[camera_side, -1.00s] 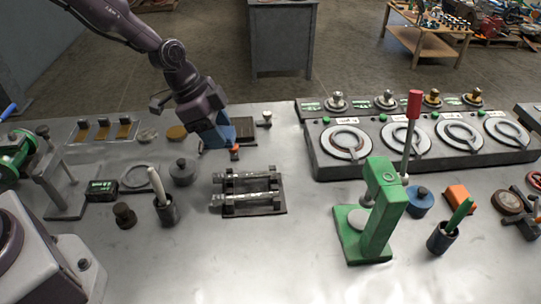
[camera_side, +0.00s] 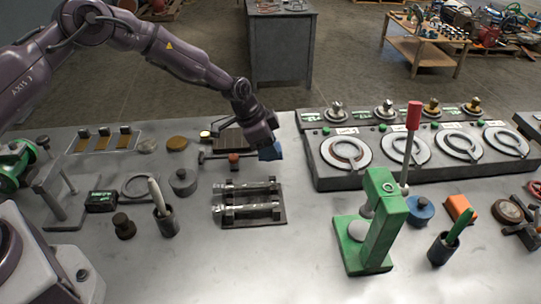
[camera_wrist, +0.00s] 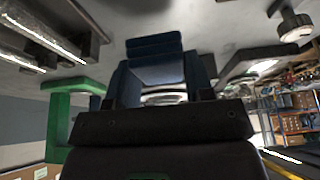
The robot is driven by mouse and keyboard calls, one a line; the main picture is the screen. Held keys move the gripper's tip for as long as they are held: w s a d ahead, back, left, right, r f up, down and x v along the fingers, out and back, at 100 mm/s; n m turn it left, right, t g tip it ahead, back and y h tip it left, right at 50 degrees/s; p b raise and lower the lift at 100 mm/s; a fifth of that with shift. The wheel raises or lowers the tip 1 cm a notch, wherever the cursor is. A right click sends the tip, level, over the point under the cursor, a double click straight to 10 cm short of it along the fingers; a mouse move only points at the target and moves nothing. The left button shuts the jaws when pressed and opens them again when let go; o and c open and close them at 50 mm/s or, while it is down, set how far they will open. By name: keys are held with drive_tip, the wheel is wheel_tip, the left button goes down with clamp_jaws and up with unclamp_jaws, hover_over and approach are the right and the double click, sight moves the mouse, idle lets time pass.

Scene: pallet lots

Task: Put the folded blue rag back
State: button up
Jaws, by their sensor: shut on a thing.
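My gripper (camera_side: 266,143) hangs above the steel bench, right of the dark slatted block and left of the grey four-dial panel. It is shut on the folded blue rag (camera_side: 273,152), which shows as a small blue patch below the jaws. In the wrist view the rag (camera_wrist: 155,47) is a dark blue folded shape ahead of the gripper body. The jaws hide part of it, and I cannot tell its exact height above the bench.
The dial panel (camera_side: 328,177) stands close to the right. The dark slatted block (camera_side: 229,141) and a red-brown knob (camera_side: 234,160) are left.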

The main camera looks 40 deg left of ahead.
sight(270, 166)
drive_tip(key=shift+w+f, duration=0.3)
drive_tip(key=shift+f, duration=0.15)
drive_tip(key=shift+w+f, duration=0.1)
drive_tip(key=shift+f, duration=1.4)
drive_tip(key=shift+f, duration=0.15)
drive_tip(key=o, duration=1)
drive_tip(key=shift+c, duration=0.2)
drive_tip(key=v, duration=1.2)
drive_tip(key=shift+r, duration=0.2)
